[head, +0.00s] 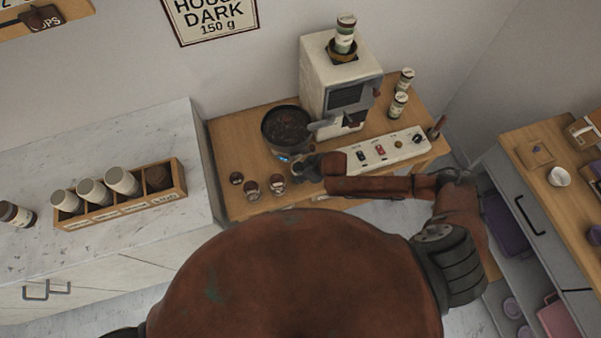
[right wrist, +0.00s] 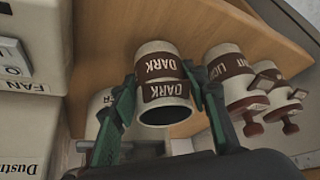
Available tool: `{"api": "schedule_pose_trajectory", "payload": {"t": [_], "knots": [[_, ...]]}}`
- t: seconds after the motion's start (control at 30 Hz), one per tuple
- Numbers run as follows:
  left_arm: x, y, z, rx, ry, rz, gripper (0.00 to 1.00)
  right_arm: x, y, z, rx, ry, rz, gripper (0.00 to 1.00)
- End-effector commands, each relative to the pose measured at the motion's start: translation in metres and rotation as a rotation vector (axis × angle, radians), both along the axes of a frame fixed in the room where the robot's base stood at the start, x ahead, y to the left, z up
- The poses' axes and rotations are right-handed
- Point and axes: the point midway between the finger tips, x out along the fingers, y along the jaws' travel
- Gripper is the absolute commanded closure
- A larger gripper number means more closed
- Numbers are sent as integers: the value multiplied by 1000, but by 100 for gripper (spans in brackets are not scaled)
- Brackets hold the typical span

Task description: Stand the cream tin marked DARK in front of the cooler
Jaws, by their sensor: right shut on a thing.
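My right gripper (head: 308,168) is at the front edge of the cooler, a round black pan (head: 287,128) of dark beans on the wooden cart. In the right wrist view its green fingers (right wrist: 166,98) are shut on a cream tin (right wrist: 165,93) with a brown DARK band and a dark open mouth. A second DARK band (right wrist: 158,66) shows just beyond it; I cannot tell whether that is another tin. In the head view the held tin is mostly hidden by the gripper. My left gripper is not in view.
Several small tins, one here (head: 277,184), stand on the cart left of the gripper. A LIGHT tin (right wrist: 228,72) shows in the wrist view. A white control panel (head: 384,150) lies right of the cooler, the roaster (head: 338,85) behind. A wooden cup rack (head: 125,196) stands on the left counter.

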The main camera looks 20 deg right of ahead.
Motion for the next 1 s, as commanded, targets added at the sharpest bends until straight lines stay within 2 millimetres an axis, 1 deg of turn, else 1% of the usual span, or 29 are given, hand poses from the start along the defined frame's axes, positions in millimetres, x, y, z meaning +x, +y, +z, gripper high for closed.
{"api": "schedule_pose_trajectory", "payload": {"t": [0.07,0.37,0.4,0.6,0.63,0.87,1.0], "knots": [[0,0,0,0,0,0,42,1,1,-4,1,-4,0,92],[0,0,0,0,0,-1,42,1,0,-6,1,-4,0,92],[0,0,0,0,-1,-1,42,1,0,-6,0,-2,0,56],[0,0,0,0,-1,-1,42,0,0,-6,0,-2,0,43],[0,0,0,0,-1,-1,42,0,0,-6,0,-2,0,41],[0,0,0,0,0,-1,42,0,0,-6,0,-2,0,41],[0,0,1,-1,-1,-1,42,-1,-2,0,0,-2,0,41]]}}
